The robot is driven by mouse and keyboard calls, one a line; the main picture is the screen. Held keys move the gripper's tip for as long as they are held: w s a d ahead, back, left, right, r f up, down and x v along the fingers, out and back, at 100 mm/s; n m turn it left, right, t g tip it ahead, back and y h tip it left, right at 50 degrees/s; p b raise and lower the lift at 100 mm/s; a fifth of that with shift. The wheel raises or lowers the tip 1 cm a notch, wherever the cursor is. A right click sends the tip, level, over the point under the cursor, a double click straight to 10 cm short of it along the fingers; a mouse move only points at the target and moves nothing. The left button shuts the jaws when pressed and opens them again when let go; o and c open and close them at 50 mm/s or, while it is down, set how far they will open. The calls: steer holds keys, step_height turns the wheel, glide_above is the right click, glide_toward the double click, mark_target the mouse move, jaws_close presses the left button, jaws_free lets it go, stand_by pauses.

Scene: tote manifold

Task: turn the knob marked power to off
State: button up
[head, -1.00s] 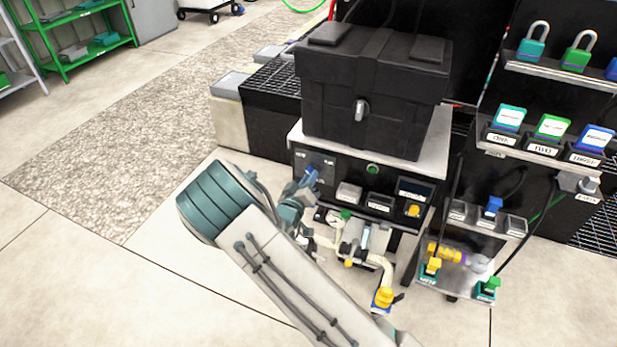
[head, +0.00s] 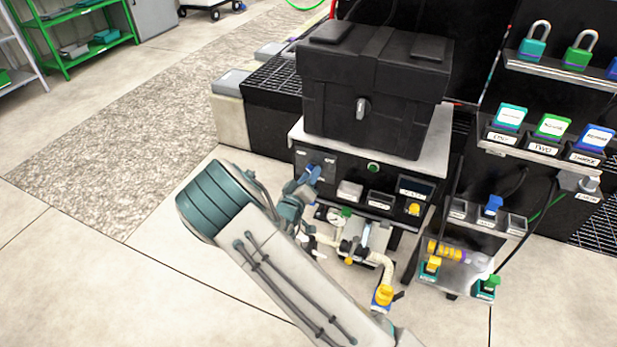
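A blue knob (head: 314,173) sits at the left of the black front panel (head: 335,172) of the bench unit. The markings beside it are too small to read, so I cannot confirm the word power. My gripper (head: 304,187) is at this knob, just in front of and below it. My wrist hides part of the panel's lower left. The fingertips are too small and covered to tell whether they are open, shut or touching the knob.
A big black case (head: 375,90) stands on the unit. Right of the knob are a green button (head: 373,167) and a yellow knob (head: 414,209). Pipes with a yellow valve (head: 383,295) run below. A rack of padlocks (head: 578,55) stands at the right. Open floor lies left.

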steer(key=v, duration=1.3)
steer(key=shift+s, duration=0.4)
steer(key=w+d+r+m+g+y+p, duration=0.25)
steer(key=w+r+g+y+p, duration=0.2)
steer(key=r, duration=0.25)
steer(key=s+d+r+m+g+y+p, duration=0.1)
steer(key=s+d+r+g+y+p, duration=0.1)
steer(key=r, duration=0.4)
steer(key=s+d+r+m+g+y+p, duration=0.1)
steer(key=s+d+r+g+y+p, duration=0.15)
steer(key=r, duration=0.35)
steer(key=s+d+r+g+h+p, duration=0.1)
steer(key=s+d+r+g+p, duration=0.1)
steer(key=s+d+r, duration=0.5)
steer(key=s+d+r+g+h+p, duration=0.1)
steer(key=s+d+r, duration=0.5)
steer(key=s, duration=0.7)
steer(key=d+m+g+p, duration=0.1)
steer(key=d+g, duration=0.1)
steer(key=shift+s+d+r+h, duration=0.2)
steer(key=shift+d+r+h, duration=0.1)
steer(key=shift+r+h, duration=0.1)
